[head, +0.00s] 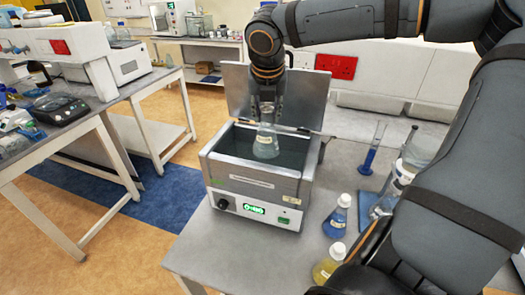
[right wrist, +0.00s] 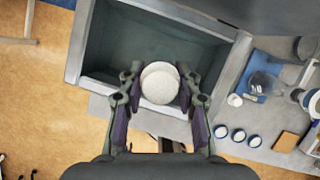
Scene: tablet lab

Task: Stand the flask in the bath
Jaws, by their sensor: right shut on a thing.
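The flask (head: 265,144) is a clear conical vessel with a pale label. My right gripper (head: 267,108) is shut on its neck from above and holds it upright. The flask is at the opening of the bath (head: 252,181), a grey metal box with a green-lit display and its lid (head: 232,90) raised at the back. I cannot tell whether the flask touches the bath floor. In the right wrist view the flask's round pale top (right wrist: 160,86) sits between the fingers, near one wall of the bath (right wrist: 78,42). The left gripper is not in view.
Right of the bath stand a blue-liquid bottle (head: 337,219), a yellow-liquid bottle (head: 328,262) and a blue-based cylinder (head: 371,150). More glassware is partly hidden behind my right arm. The bench in front of the bath is clear.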

